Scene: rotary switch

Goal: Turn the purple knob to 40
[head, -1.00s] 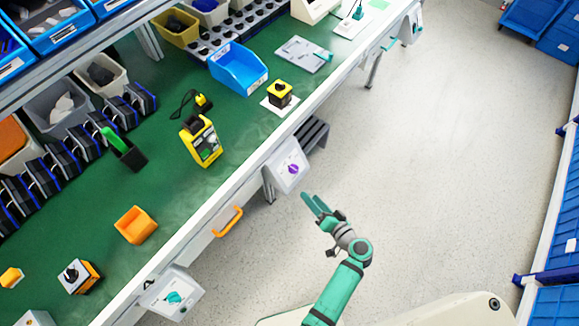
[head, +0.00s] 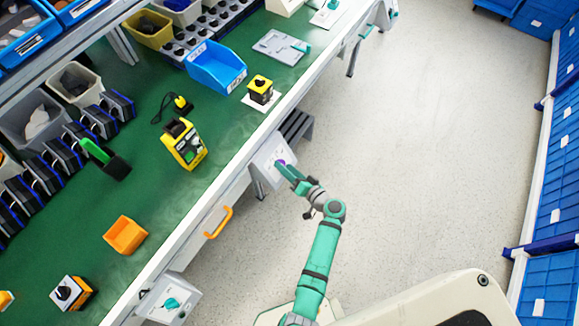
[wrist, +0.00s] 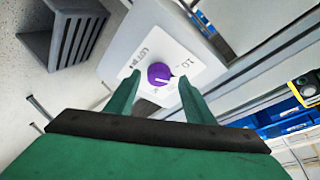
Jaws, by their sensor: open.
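The purple knob (wrist: 159,74) sits on a white dial plate on a grey panel (wrist: 140,42) fixed to the bench front. In the wrist view it lies between and just beyond my fingertips, with a small white mark on its lower right side. Some dial print shows, but I cannot read the knob's setting for sure. I cannot see any contact.
A second panel with a teal knob (head: 170,303) hangs farther along the bench front. An orange handle (head: 218,222) is between the two panels. The floor (head: 430,130) to the right is clear.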

